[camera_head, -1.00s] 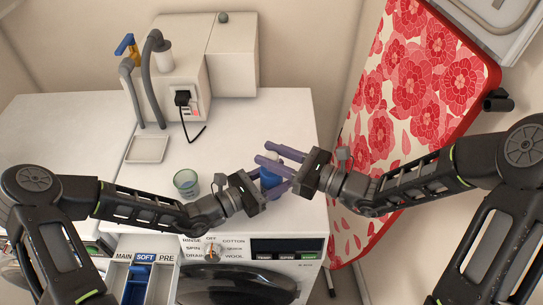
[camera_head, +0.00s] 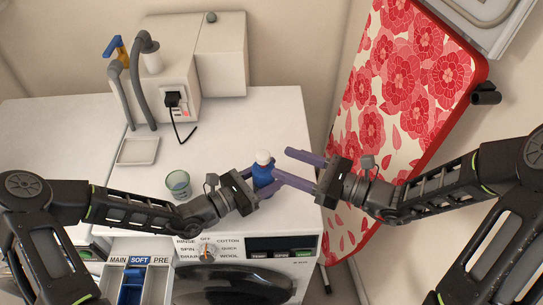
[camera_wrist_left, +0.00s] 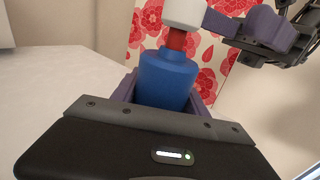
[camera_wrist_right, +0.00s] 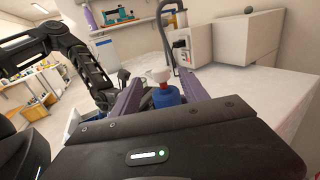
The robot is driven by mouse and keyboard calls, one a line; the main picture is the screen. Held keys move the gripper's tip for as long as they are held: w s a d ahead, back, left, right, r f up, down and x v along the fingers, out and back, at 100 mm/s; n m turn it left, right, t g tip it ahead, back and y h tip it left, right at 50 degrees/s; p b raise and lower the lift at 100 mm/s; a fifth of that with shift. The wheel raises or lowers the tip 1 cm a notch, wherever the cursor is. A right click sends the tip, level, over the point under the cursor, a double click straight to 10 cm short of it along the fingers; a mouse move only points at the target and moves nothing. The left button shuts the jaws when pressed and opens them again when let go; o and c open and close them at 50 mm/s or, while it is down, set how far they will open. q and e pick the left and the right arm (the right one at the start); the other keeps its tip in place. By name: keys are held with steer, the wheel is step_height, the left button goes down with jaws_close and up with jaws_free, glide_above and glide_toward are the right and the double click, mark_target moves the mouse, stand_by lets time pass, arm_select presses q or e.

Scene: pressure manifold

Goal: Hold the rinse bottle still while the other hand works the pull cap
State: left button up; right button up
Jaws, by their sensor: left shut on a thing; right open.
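The rinse bottle (camera_head: 263,176) is blue with a white cap (camera_head: 263,158). It stands near the front right of the white worktop. My left gripper (camera_head: 265,187) is shut on its body. In the left wrist view the blue body (camera_wrist_left: 166,80) sits between my fingers, and a red neck (camera_wrist_left: 176,40) shows below the white cap (camera_wrist_left: 184,12). My right gripper (camera_head: 284,164) is open, just right of the bottle. In the right wrist view the cap (camera_wrist_right: 159,75) appears between its spread fingers, but I cannot tell any contact. The bottle's base is hidden.
A glass (camera_head: 178,183) stands left of my left gripper, with a shallow tray (camera_head: 138,151) behind it. An open detergent drawer (camera_head: 150,285) juts out in front. A floral ironing board (camera_head: 405,100) leans at the right. The worktop behind the bottle is clear.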

steer(key=v, duration=0.5)
arm_select(q)
steer(key=o, duration=1.6)
steer(key=v, duration=1.2)
